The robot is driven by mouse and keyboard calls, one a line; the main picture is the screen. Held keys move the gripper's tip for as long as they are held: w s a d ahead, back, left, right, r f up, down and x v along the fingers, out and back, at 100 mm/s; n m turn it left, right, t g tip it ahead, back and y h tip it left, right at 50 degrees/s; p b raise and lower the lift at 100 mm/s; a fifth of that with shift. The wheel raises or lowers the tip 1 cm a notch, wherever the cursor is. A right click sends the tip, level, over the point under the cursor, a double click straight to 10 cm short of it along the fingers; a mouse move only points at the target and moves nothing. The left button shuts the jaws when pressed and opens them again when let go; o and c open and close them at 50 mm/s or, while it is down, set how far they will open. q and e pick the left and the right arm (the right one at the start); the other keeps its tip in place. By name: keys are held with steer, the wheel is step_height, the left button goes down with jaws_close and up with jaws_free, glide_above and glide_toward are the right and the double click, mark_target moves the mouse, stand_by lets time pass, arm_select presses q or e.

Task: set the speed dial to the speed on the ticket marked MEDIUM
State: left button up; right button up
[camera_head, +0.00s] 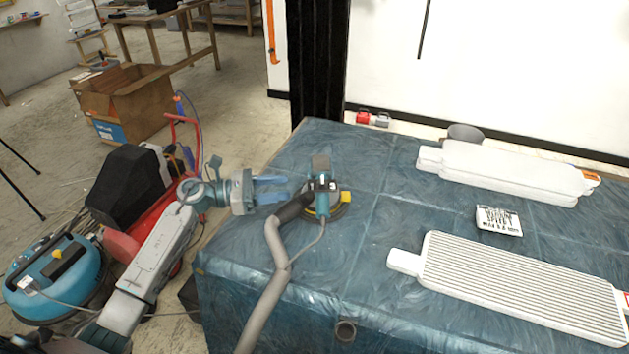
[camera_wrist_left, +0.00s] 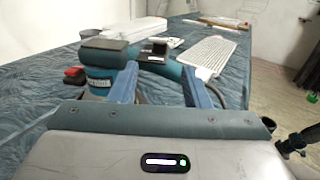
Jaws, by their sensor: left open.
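A teal and black power sander (camera_head: 322,186) with a grey hose stands near the left side of the blue-covered table; it also shows in the left wrist view (camera_wrist_left: 103,62). Its speed dial cannot be made out clearly. A white ticket (camera_head: 498,221) with dark print too small to read lies between the two white panels. My left gripper (camera_head: 289,188) is open and points at the sander from the left, just short of it. In the left wrist view my blue fingers (camera_wrist_left: 160,70) are apart, with the sander's body ahead of them. My right gripper is out of view.
A ribbed white panel (camera_head: 520,288) lies at the table's front right, a plain white panel (camera_head: 510,172) behind it. The sander's hose (camera_head: 271,285) runs over the front edge. The table (camera_head: 390,215) is clear between sander and panels. A teal vacuum (camera_head: 60,275) stands on the floor at left.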

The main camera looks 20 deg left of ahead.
mark_target(318, 183)
arm_select(q)
steer(key=p+x, duration=0.1)
steer(key=x, duration=0.2)
steer(key=p+x, duration=0.1)
steer(key=x, duration=0.3)
steer(key=shift+d+r+p, duration=0.15)
steer(key=shift+r+p, duration=0.1)
steer(key=shift+p, duration=0.05)
steer(key=shift+w+d+f, duration=0.1)
steer(key=shift+w+d, duration=0.25)
steer(key=shift+d, duration=0.25)
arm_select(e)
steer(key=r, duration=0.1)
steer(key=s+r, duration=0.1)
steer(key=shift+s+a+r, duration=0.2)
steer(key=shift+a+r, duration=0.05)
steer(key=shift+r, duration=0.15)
arm_select(q)
steer(key=shift+c, duration=0.4)
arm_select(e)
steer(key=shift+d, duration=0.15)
arm_select(q)
jaws_close()
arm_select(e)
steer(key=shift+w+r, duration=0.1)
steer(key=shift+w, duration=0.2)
